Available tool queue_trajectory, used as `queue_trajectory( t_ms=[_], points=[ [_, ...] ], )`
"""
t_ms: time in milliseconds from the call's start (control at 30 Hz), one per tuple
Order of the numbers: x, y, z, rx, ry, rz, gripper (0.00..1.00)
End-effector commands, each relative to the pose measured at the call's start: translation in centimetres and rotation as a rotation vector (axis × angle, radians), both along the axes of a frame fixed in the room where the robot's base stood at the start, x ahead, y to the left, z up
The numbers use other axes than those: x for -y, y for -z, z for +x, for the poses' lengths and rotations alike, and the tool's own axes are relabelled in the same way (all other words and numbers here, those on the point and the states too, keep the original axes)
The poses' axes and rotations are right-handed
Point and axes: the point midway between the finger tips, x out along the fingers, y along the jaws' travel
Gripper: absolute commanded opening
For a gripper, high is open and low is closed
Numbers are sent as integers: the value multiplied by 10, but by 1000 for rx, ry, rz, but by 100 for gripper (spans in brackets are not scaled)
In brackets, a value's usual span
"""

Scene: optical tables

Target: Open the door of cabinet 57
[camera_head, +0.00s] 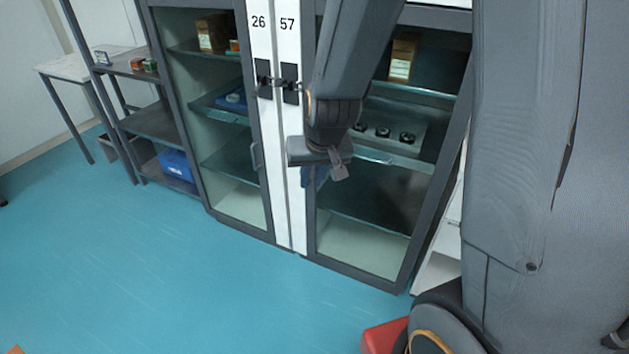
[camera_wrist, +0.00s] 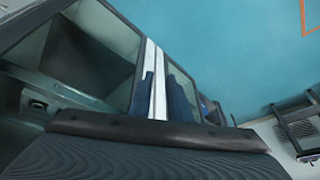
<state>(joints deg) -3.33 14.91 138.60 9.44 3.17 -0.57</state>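Cabinet 57 is the right-hand one of two joined glass-fronted cabinets, with its number on a white strip (camera_head: 287,40). Its dark-framed glass door (camera_head: 365,268) looks shut. A black latch with a padlock (camera_head: 290,84) sits high on the strip. My gripper (camera_head: 338,168) is in front of the door's left edge, at about mid height. It covers the area where the door's handle would be, and I see no handle there. Its fingers are too small and dark to tell open from shut. The wrist view shows the white strips (camera_wrist: 152,85) between dark-framed glass close by.
Cabinet 26 (camera_head: 232,222) adjoins on the left, with a handle (camera_head: 256,156). A grey shelf rack (camera_head: 150,122) and a table (camera_head: 72,68) stand further left. A red object (camera_head: 384,337) lies at the lower right. The blue floor (camera_head: 150,270) before the cabinets is clear.

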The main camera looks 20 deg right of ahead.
Motion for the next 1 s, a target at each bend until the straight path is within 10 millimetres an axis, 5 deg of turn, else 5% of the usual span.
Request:
queue_trajectory(
  t_ms=[33,200,500,700,1000],
  points=[
    [-5,22,29,50,21,4,17],
    [-14,67,114,253,111,0,17],
    [-6,147,218,602,278,-94,17],
    [6,199,246,829,371,-218,17],
    [18,243,239,1068,444,-392,17]
  ],
)
